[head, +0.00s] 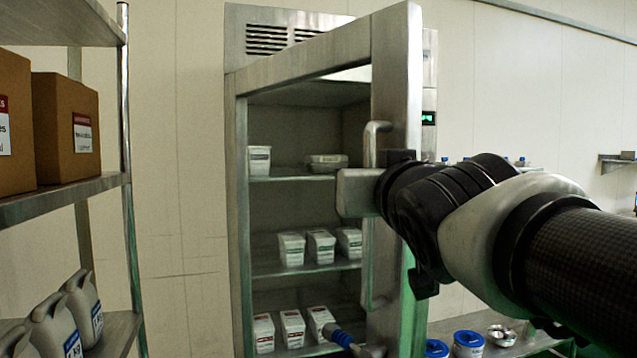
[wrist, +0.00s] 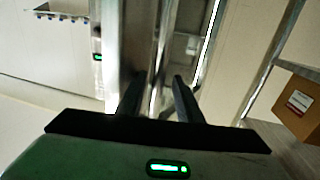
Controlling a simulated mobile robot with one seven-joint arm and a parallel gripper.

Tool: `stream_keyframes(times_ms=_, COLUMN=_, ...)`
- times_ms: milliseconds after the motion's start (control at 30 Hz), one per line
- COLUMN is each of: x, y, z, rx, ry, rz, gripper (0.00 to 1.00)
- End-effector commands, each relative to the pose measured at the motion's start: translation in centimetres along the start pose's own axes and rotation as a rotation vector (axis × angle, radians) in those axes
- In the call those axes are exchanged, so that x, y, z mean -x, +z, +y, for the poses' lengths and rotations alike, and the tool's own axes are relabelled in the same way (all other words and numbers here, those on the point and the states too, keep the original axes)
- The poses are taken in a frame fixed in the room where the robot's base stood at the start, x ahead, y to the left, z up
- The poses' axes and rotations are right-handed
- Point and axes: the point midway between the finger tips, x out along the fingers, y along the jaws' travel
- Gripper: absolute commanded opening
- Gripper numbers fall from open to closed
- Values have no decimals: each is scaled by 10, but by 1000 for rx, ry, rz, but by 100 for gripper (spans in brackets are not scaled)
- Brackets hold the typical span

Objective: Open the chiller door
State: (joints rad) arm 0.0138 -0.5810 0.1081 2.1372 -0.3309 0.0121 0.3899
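The chiller (head: 238,200) is a tall steel cabinet in the head view. Its door (head: 397,90) stands well open, swung out towards me on its right side, and the shelves inside show. A vertical bar handle (head: 368,290) is on the door. My gripper (wrist: 158,80) is at this handle, with one finger on each side of the bar (wrist: 160,50) in the wrist view. A gap shows between fingers and bar, so the gripper looks open around it. In the head view the gripper's body covers part of the handle and the fingertips are hidden.
White tubs (head: 292,248) stand on the chiller shelves. A steel rack (head: 125,190) at left holds cardboard boxes (head: 66,128) and grey jugs (head: 85,308). Blue-lidded jars (head: 468,343) and a metal bowl (head: 501,335) stand on a table at lower right.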

Motion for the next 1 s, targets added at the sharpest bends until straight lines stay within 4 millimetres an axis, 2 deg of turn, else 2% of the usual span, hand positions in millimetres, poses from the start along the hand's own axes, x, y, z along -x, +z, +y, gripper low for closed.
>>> stream_keyframes(times_ms=167, x=28, y=-2, z=-1, rx=0, ry=-3, rz=5, gripper=33)
stream_keyframes(times_ms=600, x=133, y=-2, z=-1, rx=-1, ry=-4, rz=7, gripper=33)
stream_keyframes(times_ms=800, x=162, y=-2, z=0, rx=0, ry=-2, rz=5, gripper=33)
stream_keyframes(times_ms=1000, x=171, y=0, z=0, rx=0, ry=-2, rz=2, gripper=33)
